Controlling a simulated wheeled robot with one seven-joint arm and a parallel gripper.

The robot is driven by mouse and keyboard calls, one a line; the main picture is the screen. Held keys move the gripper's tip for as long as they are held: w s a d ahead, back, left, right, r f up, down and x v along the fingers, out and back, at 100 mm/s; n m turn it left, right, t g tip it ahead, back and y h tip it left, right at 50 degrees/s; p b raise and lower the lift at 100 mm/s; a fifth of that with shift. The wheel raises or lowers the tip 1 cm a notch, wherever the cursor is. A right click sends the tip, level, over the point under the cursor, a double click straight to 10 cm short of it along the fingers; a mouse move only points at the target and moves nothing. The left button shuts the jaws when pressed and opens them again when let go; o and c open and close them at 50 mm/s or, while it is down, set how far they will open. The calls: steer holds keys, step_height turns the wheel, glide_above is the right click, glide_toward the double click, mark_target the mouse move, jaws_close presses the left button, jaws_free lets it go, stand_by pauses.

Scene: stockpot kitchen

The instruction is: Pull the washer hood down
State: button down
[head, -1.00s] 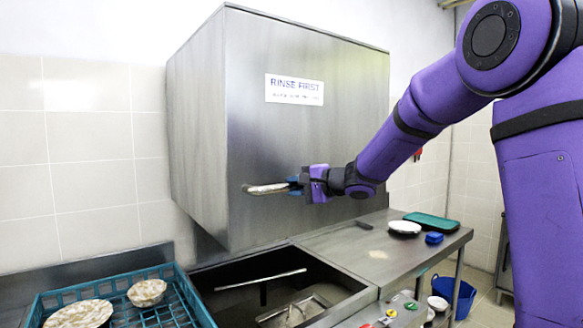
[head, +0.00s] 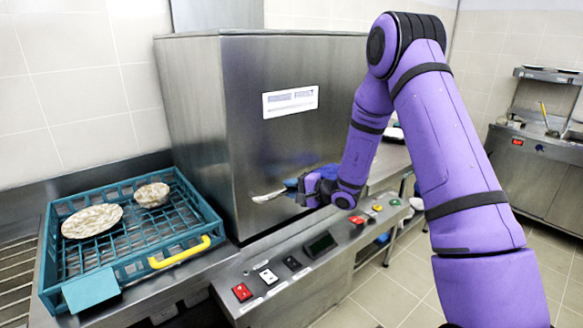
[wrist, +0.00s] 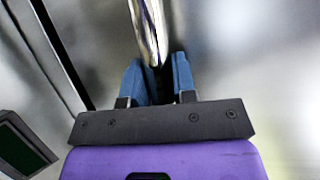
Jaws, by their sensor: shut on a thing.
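The washer hood (head: 205,120) is a large stainless steel box with a white sign on its front. It is low, its bottom edge at about counter level; the washer basin under it is hidden. I cannot tell whether a thin gap remains at the far edge. A metal bar handle (head: 268,196) sticks out from the hood's front. My gripper (head: 295,185) is shut on this handle. In the wrist view, the blue fingertips of my gripper (wrist: 156,80) are on either side of the end of the handle (wrist: 148,28).
A teal dish rack (head: 130,258) with two soiled dishes and a yellow handle stands on the left counter. A control panel (head: 300,255) with coloured buttons runs along the front. Tiled floor is clear at the lower right; a steel unit (head: 540,165) stands farther right.

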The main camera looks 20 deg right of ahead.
steer(key=shift+f, duration=1.7)
steer(key=shift+s+f, duration=0.1)
steer(key=c, duration=0.9)
jaws_free()
steer(key=shift+f, duration=0.1)
steer(key=shift+c, duration=0.2)
steer(key=shift+d, duration=0.1)
steer(key=v, duration=1)
steer(key=shift+s+d, duration=0.2)
steer(key=shift+r, duration=0.25)
